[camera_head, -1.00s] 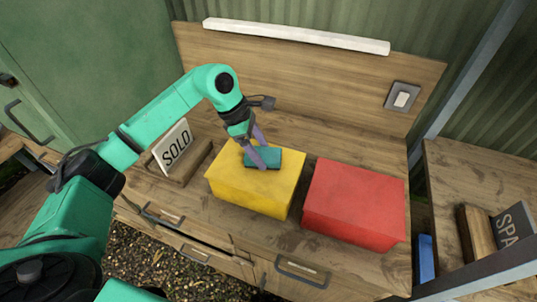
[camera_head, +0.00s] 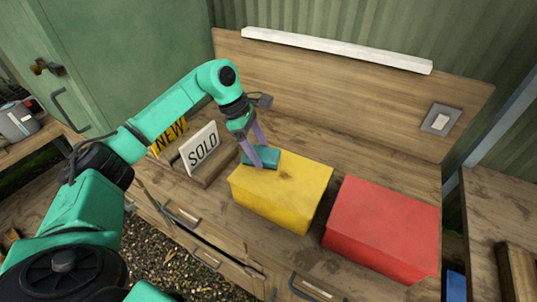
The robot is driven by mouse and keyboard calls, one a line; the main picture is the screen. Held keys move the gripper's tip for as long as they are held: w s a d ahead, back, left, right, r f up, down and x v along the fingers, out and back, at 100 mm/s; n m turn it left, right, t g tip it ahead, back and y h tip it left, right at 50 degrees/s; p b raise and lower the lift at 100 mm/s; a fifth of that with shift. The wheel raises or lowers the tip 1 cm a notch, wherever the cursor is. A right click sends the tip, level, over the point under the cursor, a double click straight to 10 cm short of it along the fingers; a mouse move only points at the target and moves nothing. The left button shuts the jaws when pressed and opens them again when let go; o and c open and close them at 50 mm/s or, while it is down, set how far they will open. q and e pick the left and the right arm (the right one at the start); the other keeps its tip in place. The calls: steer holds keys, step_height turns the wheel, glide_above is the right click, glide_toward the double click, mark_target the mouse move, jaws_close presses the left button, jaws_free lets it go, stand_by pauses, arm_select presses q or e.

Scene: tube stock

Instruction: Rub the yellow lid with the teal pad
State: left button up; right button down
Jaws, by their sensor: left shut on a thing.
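The yellow box with its yellow lid (camera_head: 295,182) stands on the wooden bench, left of the red box. The teal pad (camera_head: 266,157) is at the back left part of the yellow lid, and it appears to rest on the lid. My left gripper (camera_head: 257,158) reaches down from the upper left and is shut on the teal pad. Its purple fingers hide part of the pad. A darker smudge shows on the lid to the right of the pad. My right gripper is not in view.
The red box (camera_head: 383,228) stands close to the right of the yellow box. A "SOLD" sign (camera_head: 202,149) and a "NEW" sign (camera_head: 170,135) stand at the left. The bench's wooden back panel (camera_head: 340,95) rises behind, with a grey switch (camera_head: 440,119).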

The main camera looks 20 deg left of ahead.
mark_target(301, 176)
arm_select(q)
steer(key=shift+a+f, duration=0.15)
steer(key=shift+s+d, duration=0.1)
steer(key=shift+d, duration=0.35)
steer(key=shift+s+d, duration=0.1)
steer(key=shift+d, duration=2.85)
steer(key=shift+s+d, duration=0.15)
steer(key=shift+d, duration=1.85)
steer(key=shift+r+p, duration=2.05)
steer(key=shift+r, duration=1.05)
step_height(301, 176, up, 3)
steer(key=shift+p, duration=0.85)
